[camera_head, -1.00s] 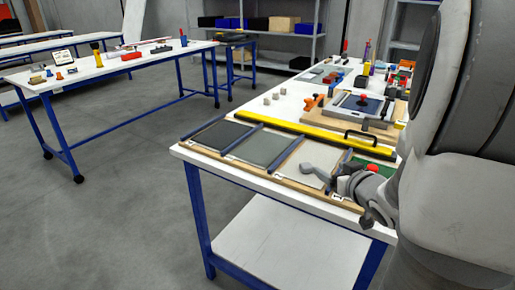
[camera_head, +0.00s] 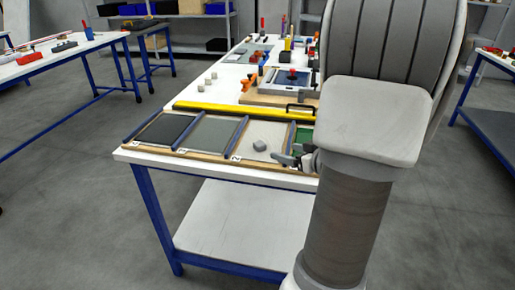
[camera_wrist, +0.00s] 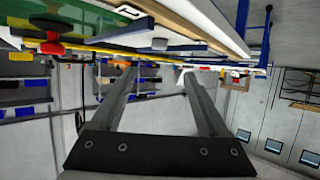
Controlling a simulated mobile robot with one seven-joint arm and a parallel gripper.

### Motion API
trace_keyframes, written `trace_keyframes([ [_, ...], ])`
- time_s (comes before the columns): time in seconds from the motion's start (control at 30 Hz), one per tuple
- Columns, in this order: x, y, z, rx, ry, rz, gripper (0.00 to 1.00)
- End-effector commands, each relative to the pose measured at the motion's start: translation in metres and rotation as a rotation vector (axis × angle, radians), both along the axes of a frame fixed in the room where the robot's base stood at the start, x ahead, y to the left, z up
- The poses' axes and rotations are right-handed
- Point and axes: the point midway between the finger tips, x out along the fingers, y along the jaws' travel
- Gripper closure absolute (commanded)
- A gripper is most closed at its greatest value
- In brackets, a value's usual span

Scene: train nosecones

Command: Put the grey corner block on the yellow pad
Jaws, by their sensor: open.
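A small grey block (camera_head: 259,145) lies on a pale, cream-looking panel (camera_head: 252,127) near the front of the white worktable. It looks like the grey corner block, but its exact shape is too small to tell. I see no strongly yellow pad, and cannot tell whether this pale panel is the yellow pad. My gripper (camera_head: 287,159) is just to the right of the block, partly hidden by my arm, and seems apart from it. In the wrist view my gripper (camera_wrist: 160,78) has its fingers spread with nothing held between them.
A dark panel (camera_head: 165,129) and a grey panel (camera_head: 210,134) lie left of the pale one, split by blue strips. A green panel (camera_head: 303,136) is to its right. A yellow bar (camera_head: 235,108) runs behind. Several grey cubes (camera_head: 214,75) stand farther back.

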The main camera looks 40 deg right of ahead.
Motion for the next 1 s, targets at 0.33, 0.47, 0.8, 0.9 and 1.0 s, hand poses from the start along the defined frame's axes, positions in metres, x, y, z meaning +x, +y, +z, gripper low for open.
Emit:
trace_keyframes([
  [0.33, 0.068, -0.005, -0.032, 0.000, 0.001, 0.002, 0.22],
  [0.47, 0.081, -0.006, -0.035, 0.000, 0.000, 0.001, 0.22],
  [0.8, 0.115, -0.011, -0.050, -0.001, -0.001, 0.003, 0.22],
  [0.9, 0.126, -0.012, -0.054, -0.001, 0.001, 0.000, 0.22],
  [1.0, 0.132, -0.012, -0.055, -0.001, 0.000, 0.000, 0.22],
])
